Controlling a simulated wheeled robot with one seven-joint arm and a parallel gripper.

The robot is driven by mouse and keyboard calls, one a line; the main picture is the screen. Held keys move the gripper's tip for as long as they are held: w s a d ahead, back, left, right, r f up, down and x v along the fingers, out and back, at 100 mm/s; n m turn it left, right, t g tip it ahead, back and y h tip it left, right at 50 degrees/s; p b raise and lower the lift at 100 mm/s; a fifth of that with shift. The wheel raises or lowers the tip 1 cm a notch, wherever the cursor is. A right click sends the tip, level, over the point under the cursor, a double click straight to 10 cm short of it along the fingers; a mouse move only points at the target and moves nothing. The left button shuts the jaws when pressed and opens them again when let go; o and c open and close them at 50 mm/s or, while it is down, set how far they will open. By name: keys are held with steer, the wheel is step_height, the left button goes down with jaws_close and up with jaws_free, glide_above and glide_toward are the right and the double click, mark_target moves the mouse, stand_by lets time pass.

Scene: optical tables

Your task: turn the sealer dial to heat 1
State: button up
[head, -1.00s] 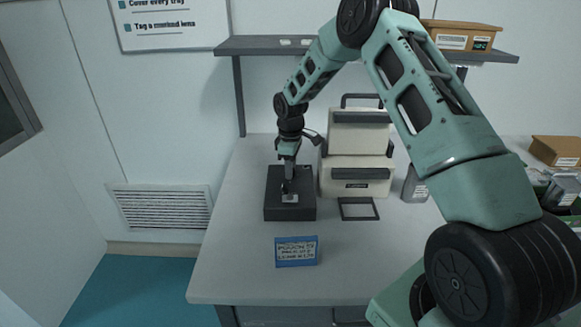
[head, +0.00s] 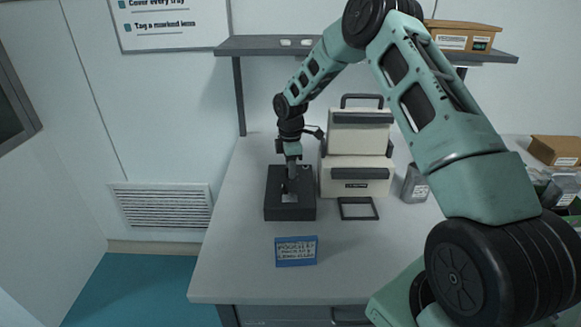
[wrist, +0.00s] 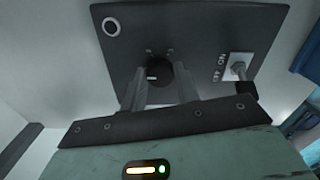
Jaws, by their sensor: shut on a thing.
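The sealer dial is a small round black knob (wrist: 156,74) with a short white mark, in the middle of the dark control box's face (wrist: 205,28) in the wrist view. My gripper (wrist: 160,84) has its two grey fingers on either side of the knob, shut on it. Small marks by the dial are too small to read. In the head view my gripper (head: 291,184) points down onto the dark box (head: 290,212) and hides the dial.
A toggle switch on a pale plate (wrist: 236,66) stands beside the dial. The cream sealer machine (head: 357,172) is close to the right of the box, with a dark frame (head: 358,209) before it. A blue sign (head: 297,251) stands in front. The table's (head: 230,265) front left is clear.

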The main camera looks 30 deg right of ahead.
steer(key=shift+r, duration=0.1)
steer(key=o, duration=1)
steer(key=shift+c, duration=0.2)
step_height(320, 180, up, 17)
steer(key=b, duration=0.3)
steer(key=shift+r, duration=0.2)
